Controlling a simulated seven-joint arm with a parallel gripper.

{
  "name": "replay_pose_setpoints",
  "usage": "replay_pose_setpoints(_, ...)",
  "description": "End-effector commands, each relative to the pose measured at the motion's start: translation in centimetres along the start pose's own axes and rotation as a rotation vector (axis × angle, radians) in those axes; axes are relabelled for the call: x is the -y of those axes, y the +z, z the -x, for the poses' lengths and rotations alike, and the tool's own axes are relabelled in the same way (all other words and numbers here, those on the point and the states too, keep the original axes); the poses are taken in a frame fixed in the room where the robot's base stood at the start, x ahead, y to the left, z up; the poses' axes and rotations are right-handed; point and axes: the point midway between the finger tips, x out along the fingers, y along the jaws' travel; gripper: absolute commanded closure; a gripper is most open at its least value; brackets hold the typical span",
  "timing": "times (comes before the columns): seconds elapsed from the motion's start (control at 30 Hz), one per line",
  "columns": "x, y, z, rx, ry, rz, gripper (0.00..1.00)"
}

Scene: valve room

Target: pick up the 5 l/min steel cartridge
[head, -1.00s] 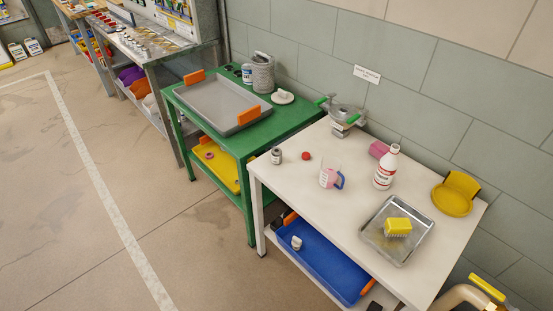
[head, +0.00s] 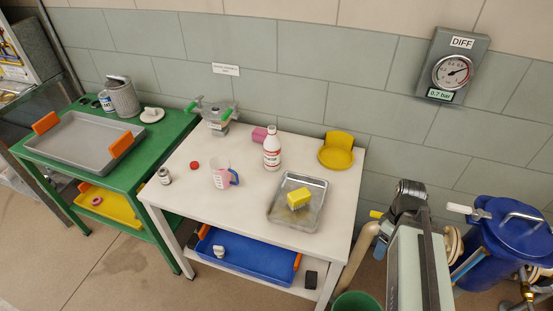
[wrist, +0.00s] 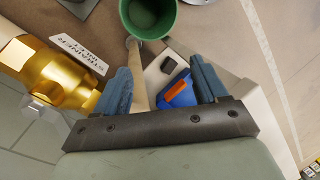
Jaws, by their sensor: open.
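I cannot make out a steel cartridge marked 5 l/min in either view; labels on the small items are too small to read. My gripper (wrist: 163,82) shows in the wrist view with two blue fingers spread apart and nothing between them in their grasp. Past the fingers, lower down, lie a blue tray (wrist: 186,98) with an orange handle and a dark block (wrist: 168,64). In the head view my arm is at the lower right, and I cannot make out the gripper there.
The white table (head: 250,222) holds a small jar (head: 164,176), jug (head: 220,176), bottle (head: 272,150), metal tray (head: 318,213) with yellow brush, and clamp-like device (head: 214,112). A green table (head: 60,169) stands left. A green bucket (wrist: 130,22) and brass fitting (wrist: 50,75) are near my gripper.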

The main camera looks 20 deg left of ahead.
Motion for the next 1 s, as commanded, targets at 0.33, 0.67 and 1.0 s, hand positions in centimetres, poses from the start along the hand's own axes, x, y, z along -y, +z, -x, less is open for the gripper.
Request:
replay_pose_setpoints(0.33, 0.1, -0.1, 5.1, -0.024, 0.039, 0.127, 0.28)
replay_pose_setpoints(0.67, 0.3, -0.8, 8.3, -0.02, 0.096, 0.151, 0.28)
replay_pose_setpoints(1.0, 0.6, -3.6, 10.3, -0.001, 0.234, -0.025, 0.28)
